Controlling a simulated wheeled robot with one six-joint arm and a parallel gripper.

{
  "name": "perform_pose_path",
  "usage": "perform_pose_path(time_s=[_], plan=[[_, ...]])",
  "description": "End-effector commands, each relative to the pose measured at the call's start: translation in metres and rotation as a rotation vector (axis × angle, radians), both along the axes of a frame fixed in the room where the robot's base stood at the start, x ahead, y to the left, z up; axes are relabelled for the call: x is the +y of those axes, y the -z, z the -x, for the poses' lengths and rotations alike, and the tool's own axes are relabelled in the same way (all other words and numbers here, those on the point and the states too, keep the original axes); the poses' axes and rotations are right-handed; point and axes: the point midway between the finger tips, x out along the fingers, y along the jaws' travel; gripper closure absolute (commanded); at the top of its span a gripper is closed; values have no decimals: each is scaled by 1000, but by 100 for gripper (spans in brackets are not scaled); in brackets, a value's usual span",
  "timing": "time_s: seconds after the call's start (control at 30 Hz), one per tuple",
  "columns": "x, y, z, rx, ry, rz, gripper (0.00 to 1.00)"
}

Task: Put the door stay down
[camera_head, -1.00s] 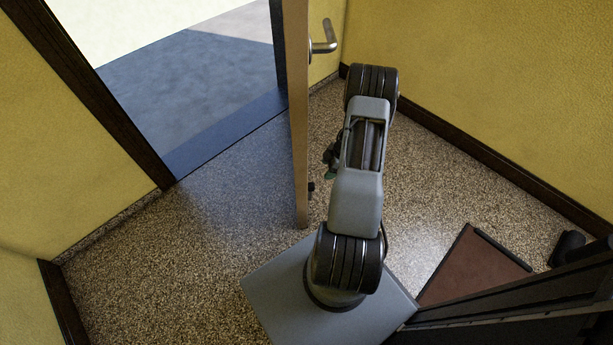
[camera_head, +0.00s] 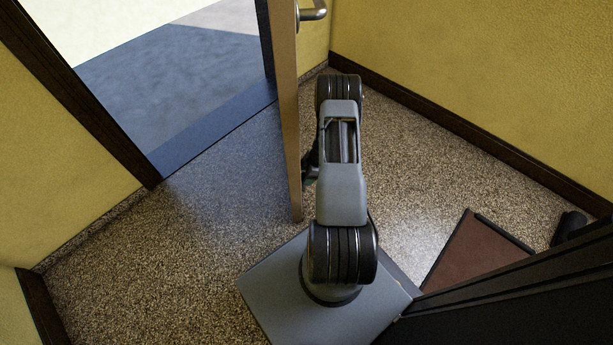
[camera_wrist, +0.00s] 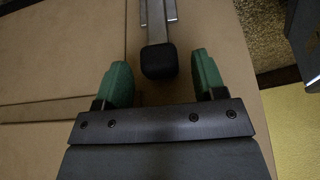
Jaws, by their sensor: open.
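The door stay (camera_wrist: 159,60) shows in the wrist view as a metal bar on the door face with a black rubber tip. My gripper (camera_wrist: 162,70) is open, its green fingers on either side of the black tip, with visible gaps to both. The tip lies between or just beyond the fingertips; I cannot tell the exact depth. The door (camera_head: 287,120) stands open, seen nearly edge-on in the head view. There my gripper is mostly hidden behind my arm, close to the door's lower right face, and the stay cannot be made out.
A metal handle (camera_head: 314,12) sits high on the door. The doorway (camera_head: 180,95) opens at the left. Yellow walls (camera_head: 480,70) with dark skirting stand to the right. A brown mat (camera_head: 478,252) lies at the lower right. Speckled floor (camera_head: 150,250) is clear at left.

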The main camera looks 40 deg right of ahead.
Motion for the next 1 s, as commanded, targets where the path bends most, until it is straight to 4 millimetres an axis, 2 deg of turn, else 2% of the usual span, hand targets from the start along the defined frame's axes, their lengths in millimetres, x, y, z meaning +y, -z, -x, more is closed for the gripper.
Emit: perform_pose_path(time_s=[0.37,1.0], plan=[[1,2,-1,0,0,0,37],[1,3,0,0,0,0,98]])
